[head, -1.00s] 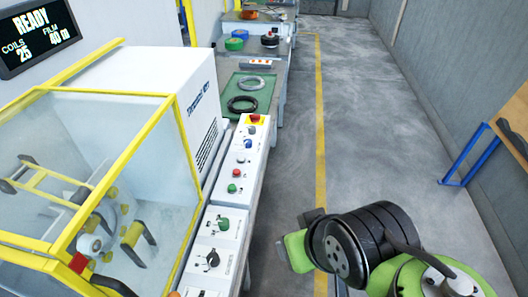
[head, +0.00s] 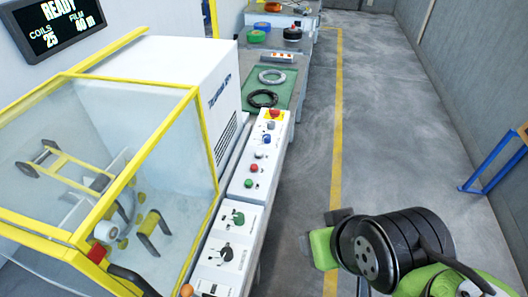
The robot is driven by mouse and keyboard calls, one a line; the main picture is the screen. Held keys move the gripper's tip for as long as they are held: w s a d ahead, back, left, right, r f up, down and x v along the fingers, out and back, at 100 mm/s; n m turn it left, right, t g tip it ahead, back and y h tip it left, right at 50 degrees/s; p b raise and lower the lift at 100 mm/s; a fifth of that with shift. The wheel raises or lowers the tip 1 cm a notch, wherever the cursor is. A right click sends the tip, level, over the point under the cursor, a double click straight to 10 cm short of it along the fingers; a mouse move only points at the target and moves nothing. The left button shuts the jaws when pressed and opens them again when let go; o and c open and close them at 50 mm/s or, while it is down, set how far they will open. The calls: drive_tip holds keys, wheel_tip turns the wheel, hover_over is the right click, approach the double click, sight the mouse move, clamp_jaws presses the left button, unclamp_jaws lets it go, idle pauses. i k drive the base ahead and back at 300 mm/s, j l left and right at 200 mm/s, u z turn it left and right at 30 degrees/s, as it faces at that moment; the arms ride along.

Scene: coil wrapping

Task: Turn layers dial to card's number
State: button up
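A white control panel (head: 238,200) runs along the right side of the wrapping machine. Its near part has a green knob (head: 238,218) and, closer to me, a black knob (head: 226,254). Their labels and marks are too small to read, so I cannot tell which one is the layers dial. I cannot make out a card with a number. My arm, green and black, shows at the bottom right, over the floor and apart from the panel. The fingertips of my gripper do not show.
The machine's yellow-framed clear guard (head: 150,165) stands left of the panel. A display (head: 58,28) reads READY and COILS 25. A red stop button (head: 274,113) tops the panel's far end. Beyond, two rings lie on a green mat (head: 286,83). The grey floor at right is open.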

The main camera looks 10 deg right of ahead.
sight(266, 138)
drive_tip(key=l+u, duration=0.2)
drive_tip(key=u, duration=0.3)
drive_tip(key=l+u, duration=0.2)
drive_tip(key=u, duration=0.3)
drive_tip(key=i+l+u, duration=0.15)
drive_tip(key=l+u, duration=0.25)
drive_tip(key=i+l+u, duration=0.1)
drive_tip(key=l+u, duration=0.2)
drive_tip(key=u, duration=0.15)
drive_tip(key=l+u, duration=1.25)
drive_tip(key=k+j, duration=0.05)
